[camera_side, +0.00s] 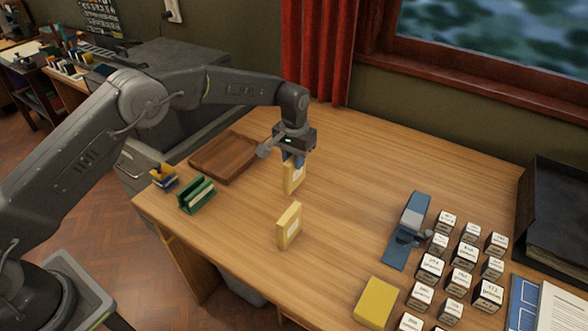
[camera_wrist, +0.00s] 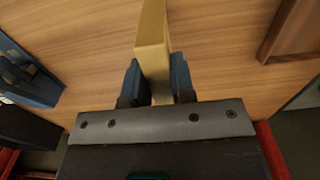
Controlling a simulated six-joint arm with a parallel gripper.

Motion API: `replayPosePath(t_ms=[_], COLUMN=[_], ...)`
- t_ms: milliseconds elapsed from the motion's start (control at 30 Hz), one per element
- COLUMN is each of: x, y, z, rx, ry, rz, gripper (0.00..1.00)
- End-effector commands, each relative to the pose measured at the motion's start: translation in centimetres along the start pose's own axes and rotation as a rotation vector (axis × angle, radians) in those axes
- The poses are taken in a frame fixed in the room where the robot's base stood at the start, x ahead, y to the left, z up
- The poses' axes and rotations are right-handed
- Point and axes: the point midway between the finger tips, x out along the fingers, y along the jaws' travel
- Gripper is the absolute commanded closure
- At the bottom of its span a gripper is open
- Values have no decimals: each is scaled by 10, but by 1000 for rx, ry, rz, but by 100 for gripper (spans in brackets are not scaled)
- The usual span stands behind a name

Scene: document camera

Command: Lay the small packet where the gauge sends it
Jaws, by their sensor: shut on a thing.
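My gripper (camera_side: 293,158) is shut on a pale yellow packet (camera_side: 294,179) with a light label, held upright. In the wrist view the packet (camera_wrist: 153,45) sits between the two blue fingers of my gripper (camera_wrist: 156,82). Its upper part is hidden by the fingers in the side view, and I cannot tell whether its bottom touches the table. A similar yellow packet (camera_side: 290,226) stands upright on the table, nearer the camera. A blue-grey device (camera_side: 408,230), possibly the gauge, lies to the right; its reading is too small to make out.
A brown wooden tray (camera_side: 224,158) lies behind and left of my gripper. A green rack (camera_side: 197,194) stands at the left edge. Several white labelled blocks (camera_side: 430,267), a yellow block (camera_side: 377,302) and a black box (camera_side: 558,210) are right. The table's middle is mostly clear.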

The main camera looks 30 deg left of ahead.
Motion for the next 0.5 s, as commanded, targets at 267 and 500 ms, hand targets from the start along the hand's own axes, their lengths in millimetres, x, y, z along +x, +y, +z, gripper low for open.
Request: replayPosePath(t_ms=[267, 500], x=[36, 37], y=[-1, -1], z=[0, 0], rx=[0, 0], ry=[-2, 0], rz=[0, 0], gripper=[95, 95])
